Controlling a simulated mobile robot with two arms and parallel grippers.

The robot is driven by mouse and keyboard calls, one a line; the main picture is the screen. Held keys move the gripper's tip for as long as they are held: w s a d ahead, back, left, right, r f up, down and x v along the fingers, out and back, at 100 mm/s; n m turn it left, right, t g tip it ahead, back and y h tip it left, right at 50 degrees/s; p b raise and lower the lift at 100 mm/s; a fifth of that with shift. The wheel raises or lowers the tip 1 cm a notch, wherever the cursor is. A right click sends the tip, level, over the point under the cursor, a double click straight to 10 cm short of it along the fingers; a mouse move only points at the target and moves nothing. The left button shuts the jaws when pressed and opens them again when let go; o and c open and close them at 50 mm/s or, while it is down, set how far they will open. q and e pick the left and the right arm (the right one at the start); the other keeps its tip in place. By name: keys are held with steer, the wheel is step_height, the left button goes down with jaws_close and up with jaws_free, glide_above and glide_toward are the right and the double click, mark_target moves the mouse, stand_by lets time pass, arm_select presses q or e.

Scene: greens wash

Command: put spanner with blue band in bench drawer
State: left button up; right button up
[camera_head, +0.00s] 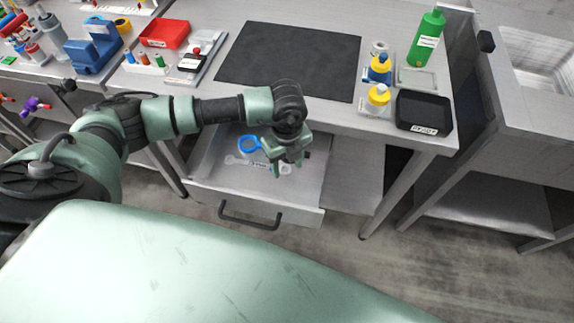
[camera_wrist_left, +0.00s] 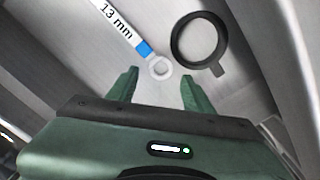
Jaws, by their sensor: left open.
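The spanner with the blue band (camera_wrist_left: 145,49) lies in the open bench drawer, its ring end just beyond and between my fingertips in the left wrist view. It carries a white "13 mm" label, and its far end is cut off there. In the head view the spanner (camera_head: 236,160) shows as a pale shape on the drawer floor, partly hidden by my gripper. My left gripper (camera_head: 284,166) is open over the drawer, with nothing between its fingers (camera_wrist_left: 158,76). The bench drawer (camera_head: 268,207) is pulled out under the bench. My right gripper is not in view.
A blue ring-shaped item (camera_head: 249,144) lies in the drawer; a dark ring with a tab (camera_wrist_left: 199,42) shows beside the spanner in the wrist view. The bench above holds a black mat (camera_head: 290,60), a red tray (camera_head: 165,34), bottles and a black tray (camera_head: 423,112).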

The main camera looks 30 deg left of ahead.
arm_select(q)
step_height(320, 180, up, 11)
steer(key=b, duration=0.1)
stand_by(0.7)
